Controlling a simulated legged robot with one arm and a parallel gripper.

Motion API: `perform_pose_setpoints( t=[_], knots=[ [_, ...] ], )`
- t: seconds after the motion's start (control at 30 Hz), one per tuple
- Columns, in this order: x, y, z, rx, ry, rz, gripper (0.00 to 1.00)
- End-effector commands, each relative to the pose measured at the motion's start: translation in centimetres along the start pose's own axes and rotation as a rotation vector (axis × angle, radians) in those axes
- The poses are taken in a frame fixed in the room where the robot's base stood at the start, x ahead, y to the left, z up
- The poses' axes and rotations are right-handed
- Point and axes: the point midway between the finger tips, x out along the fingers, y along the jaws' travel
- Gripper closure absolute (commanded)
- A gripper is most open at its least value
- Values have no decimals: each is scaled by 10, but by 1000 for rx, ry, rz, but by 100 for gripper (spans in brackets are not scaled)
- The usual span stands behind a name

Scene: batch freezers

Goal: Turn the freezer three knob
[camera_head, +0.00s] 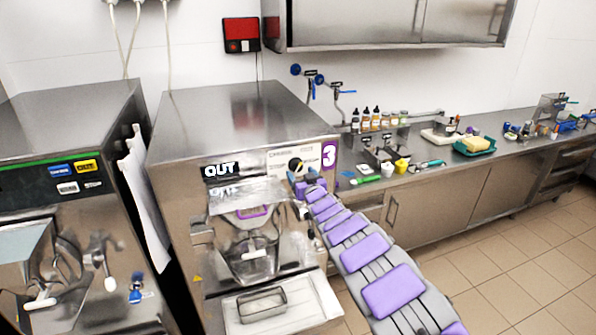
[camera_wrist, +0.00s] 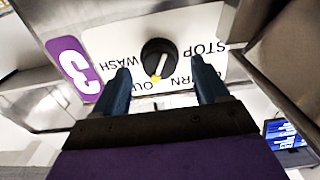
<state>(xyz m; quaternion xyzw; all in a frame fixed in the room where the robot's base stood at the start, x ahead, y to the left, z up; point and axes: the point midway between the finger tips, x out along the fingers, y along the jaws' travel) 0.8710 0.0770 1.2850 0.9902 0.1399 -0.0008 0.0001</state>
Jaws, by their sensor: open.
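The freezer marked 3 (camera_head: 240,115) stands at the centre of the head view, with a purple 3 label on its upper front. In the wrist view its black round knob (camera_wrist: 159,60) sits on a white panel, with a yellow mark at its lower edge. WASH, STOP and partly covered words surround the knob. My gripper (camera_wrist: 163,82) is open, with one dark blue finger on either side of the knob and a gap to each; I cannot tell how far the fingertips are from the panel. In the head view my arm reaches to the panel and partly hides the gripper (camera_head: 303,180).
Another freezer (camera_head: 60,130) stands at the left, with a white cloth (camera_head: 145,195) between the two. A steel counter (camera_head: 450,165) with bottles, cups and tools runs right. A metal tray (camera_head: 262,304) sits below the freezer's outlet. Tiled floor is free at the right.

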Motion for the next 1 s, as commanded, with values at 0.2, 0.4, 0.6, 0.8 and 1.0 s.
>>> perform_pose_setpoints(
  t=[0.2,0.4,0.6,0.8,1.0],
  knots=[
    [18,-1,-1,4,3,-3,26],
    [30,-1,1,3,-1,-1,26],
    [36,1,-2,0,3,0,26],
    [37,1,-1,-1,2,1,26],
    [36,1,-1,-1,1,1,34]
  ],
)
